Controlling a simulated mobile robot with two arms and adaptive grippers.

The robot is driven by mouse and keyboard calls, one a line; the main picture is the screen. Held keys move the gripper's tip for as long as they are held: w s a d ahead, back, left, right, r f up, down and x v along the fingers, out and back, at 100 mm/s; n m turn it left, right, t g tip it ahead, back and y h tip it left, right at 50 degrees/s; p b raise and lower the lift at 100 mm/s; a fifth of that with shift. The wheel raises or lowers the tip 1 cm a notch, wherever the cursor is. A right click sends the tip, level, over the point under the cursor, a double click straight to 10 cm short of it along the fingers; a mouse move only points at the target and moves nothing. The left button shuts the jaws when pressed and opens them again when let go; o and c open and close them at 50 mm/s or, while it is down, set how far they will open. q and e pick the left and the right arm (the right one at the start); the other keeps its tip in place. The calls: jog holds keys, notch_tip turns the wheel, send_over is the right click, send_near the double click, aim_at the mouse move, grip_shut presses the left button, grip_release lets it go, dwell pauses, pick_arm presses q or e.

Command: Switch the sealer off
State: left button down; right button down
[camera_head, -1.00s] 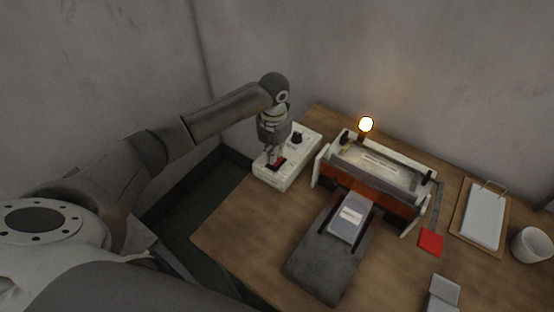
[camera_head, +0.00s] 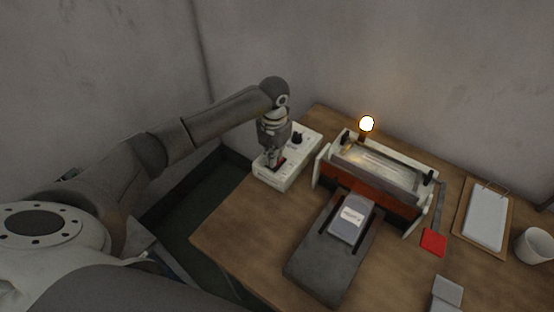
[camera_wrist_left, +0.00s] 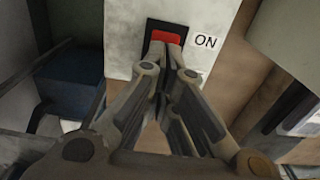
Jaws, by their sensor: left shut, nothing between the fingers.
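The sealer's control box (camera_head: 306,143) is a pale box with a dark knob (camera_head: 297,138) at the back left of the table. The fingers hide part of the switch. The sealer (camera_head: 378,163) stands to the right of the box, with a lit lamp (camera_head: 366,124) behind it. My right gripper is not in view.
A grey platform (camera_head: 318,262) with a packet (camera_head: 351,219) lies in front of the sealer. A red square (camera_head: 433,242), a board with a white pad (camera_head: 486,217) and a white cup (camera_head: 534,246) are to the right. The table's front left is bare.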

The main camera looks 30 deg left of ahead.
pick_arm(q)
jog(key=shift+f+b, duration=0.3)
jog(key=shift+f, duration=0.1)
jog(key=shift+s, duration=0.1)
jog(key=shift+r+p, duration=0.7)
jog(key=shift+r, duration=0.15)
jog(key=shift+r+p, duration=1.6)
jog(key=shift+r, duration=1.1)
jog(key=shift+f, duration=0.15)
